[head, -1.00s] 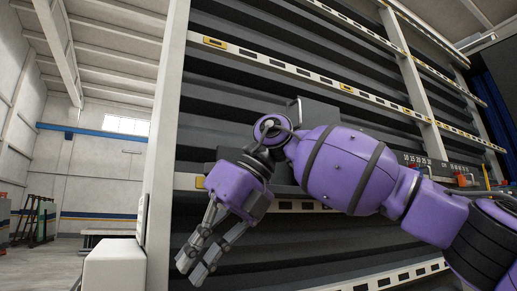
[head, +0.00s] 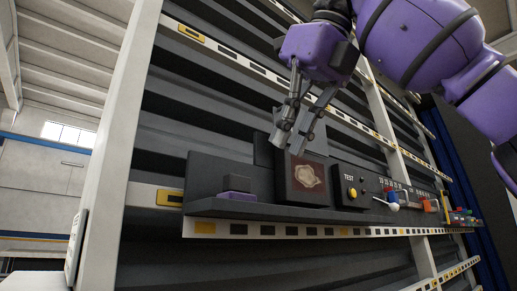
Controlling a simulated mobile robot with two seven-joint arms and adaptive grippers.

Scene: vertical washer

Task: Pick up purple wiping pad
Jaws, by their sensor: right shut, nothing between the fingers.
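The purple wiping pad (head: 238,195) lies on a dark shelf of the tall panel, left of centre, with a dark block on top of it. My right gripper (head: 290,142) hangs from the upper right with its fingers pointing down. It is shut and empty. In the picture its fingertips are above and to the right of the pad, over the upper edge of a dark box; the gap in depth is hard to tell. The pad is not touched or covered by the gripper. My left gripper is not in view.
The dark box with a brown emblem (head: 308,182) stands just right of the pad. Further right are a TEST panel (head: 350,183) with a yellow knob, a white spoon-like item (head: 393,205) and several coloured items. The shelf edge (head: 280,231) runs below; a pale post stands left.

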